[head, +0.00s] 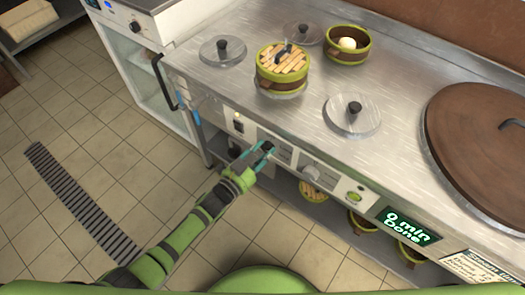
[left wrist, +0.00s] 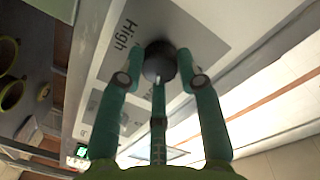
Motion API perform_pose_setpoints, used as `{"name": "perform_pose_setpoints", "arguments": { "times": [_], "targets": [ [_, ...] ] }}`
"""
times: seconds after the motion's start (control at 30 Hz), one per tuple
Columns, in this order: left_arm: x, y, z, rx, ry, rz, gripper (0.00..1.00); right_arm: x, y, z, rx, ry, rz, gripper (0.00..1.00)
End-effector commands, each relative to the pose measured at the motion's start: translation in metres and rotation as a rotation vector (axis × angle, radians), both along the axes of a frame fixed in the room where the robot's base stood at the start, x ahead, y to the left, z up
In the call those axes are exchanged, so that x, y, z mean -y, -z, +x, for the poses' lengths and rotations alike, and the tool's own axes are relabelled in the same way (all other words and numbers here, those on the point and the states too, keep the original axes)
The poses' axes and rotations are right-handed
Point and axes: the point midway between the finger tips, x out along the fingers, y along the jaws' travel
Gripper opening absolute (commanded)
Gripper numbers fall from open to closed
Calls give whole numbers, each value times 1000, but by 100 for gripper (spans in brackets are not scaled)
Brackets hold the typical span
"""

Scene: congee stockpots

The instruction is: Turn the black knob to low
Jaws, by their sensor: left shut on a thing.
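The black knob (left wrist: 160,58) is on the front panel of the counter. In the left wrist view it sits between my left gripper's fingers, with a small white mark on its lower side. The word High is printed on a grey label (left wrist: 125,38) to its left; a smaller label farther down is hard to read. My left gripper (head: 264,152) reaches the panel from the lower left in the head view and is shut on the knob, which its fingers partly hide there. My right gripper is not in view.
A grey-white knob (head: 311,173) and a green display (head: 407,226) reading "0 min Done" are farther right on the panel. A bamboo steamer (head: 282,70), loose lids and a large brown lid (head: 480,140) are on the counter. Tiled floor (head: 100,130) is open at left.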

Motion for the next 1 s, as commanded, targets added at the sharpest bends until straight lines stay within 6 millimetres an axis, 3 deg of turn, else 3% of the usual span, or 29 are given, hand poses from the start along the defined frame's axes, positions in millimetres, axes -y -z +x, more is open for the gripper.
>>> {"name": "perform_pose_setpoints", "arguments": {
  "times": [0.67,0.7,0.77,1.0],
  "targets": [
    [1,-1,1,-37,1,-56,3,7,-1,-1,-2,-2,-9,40],
    [1,-1,1,-37,1,-56,39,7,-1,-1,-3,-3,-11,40],
    [1,-1,1,-37,1,-56,59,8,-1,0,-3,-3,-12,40],
    [0,-1,0,-38,1,-56,59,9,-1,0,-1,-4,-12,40]
  ]
}}
